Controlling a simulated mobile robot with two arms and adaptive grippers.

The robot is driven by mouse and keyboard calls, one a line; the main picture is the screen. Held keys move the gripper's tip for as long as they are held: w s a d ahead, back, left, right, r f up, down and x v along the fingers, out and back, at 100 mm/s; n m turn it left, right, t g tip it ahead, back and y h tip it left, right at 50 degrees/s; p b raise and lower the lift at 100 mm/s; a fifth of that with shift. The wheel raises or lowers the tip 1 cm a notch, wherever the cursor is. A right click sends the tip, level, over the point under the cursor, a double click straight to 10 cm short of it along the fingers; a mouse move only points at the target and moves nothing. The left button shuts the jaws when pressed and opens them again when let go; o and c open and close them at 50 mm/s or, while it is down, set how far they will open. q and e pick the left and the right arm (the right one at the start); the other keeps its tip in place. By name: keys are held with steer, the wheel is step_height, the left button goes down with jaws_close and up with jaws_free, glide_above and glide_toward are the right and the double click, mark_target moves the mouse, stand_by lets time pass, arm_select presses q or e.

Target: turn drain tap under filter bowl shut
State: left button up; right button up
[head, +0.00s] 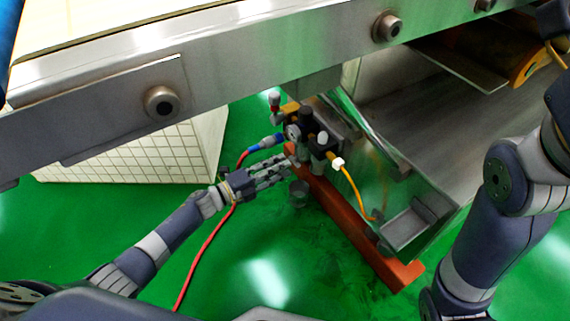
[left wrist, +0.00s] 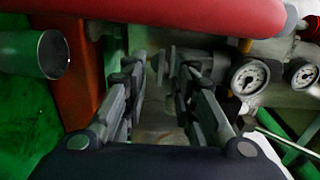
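The filter unit (head: 303,125), with its gauge, stands at the top end of the orange-red beam in the head view. My left gripper (head: 289,166) reaches in from the left, just below the unit. In the left wrist view the fingers (left wrist: 160,65) are apart, with a round gauge (left wrist: 250,76) just right of them. Small grey pieces show between the tips; I cannot tell whether they are fingertip pads or the tap. The drain tap and the filter bowl cannot be made out clearly. My right arm stands at the right of the head view; its gripper is not seen.
A grey metal cup (head: 299,192) is beside the beam (head: 350,222), close below the left gripper; it also shows in the left wrist view (left wrist: 40,53). A red hose (head: 204,252) and a yellow cable (head: 352,186) run nearby. A steel machine edge (head: 240,67) crosses above.

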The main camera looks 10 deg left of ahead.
arm_select(q)
steer(key=v, duration=0.9)
steer(key=shift+a, duration=0.15)
steer(key=shift+s, duration=0.15)
